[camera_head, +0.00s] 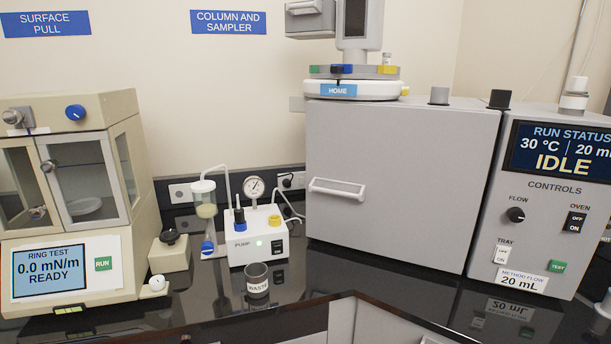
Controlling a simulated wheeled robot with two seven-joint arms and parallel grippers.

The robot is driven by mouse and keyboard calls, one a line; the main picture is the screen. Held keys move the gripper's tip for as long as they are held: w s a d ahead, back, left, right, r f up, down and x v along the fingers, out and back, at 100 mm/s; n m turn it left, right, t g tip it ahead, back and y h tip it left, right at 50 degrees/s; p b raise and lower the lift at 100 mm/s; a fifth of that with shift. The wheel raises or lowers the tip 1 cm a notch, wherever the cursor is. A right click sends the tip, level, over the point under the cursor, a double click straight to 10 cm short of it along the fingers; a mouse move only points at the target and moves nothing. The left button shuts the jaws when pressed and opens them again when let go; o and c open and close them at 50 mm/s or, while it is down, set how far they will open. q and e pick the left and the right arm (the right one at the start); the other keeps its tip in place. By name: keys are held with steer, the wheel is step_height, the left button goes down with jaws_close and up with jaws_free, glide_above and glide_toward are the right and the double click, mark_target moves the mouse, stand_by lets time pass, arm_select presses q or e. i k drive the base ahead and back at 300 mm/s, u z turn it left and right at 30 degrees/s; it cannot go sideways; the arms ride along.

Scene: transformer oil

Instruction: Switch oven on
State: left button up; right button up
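The oven switch (576,222) is a small black rocker under the word OVEN on the grey control panel (540,235) at the right. It is marked OFF at the top and ON at the bottom; I cannot tell which side is pressed in. The status screen (562,150) above reads RUN STATUS, 30 °C, 20 mL (partly cut off) and IDLE. The large grey oven cabinet (405,175) beside the panel has its door shut, with a white handle (337,188). Neither of my grippers shows in the head view.
Near the oven switch are a black flow knob (515,214), a white tray switch (503,254) and a green test button (558,267). A pump (257,236), a waste cup (257,281) and a ring-test machine (70,205) stand to the left. The black counter's front is mostly clear.

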mark_target(575, 223)
steer(key=z, duration=1.5)
steer(key=k, duration=0.6)
steer(key=z, duration=0.65)
steer(key=i, duration=1.15)
steer(key=z, duration=0.35)
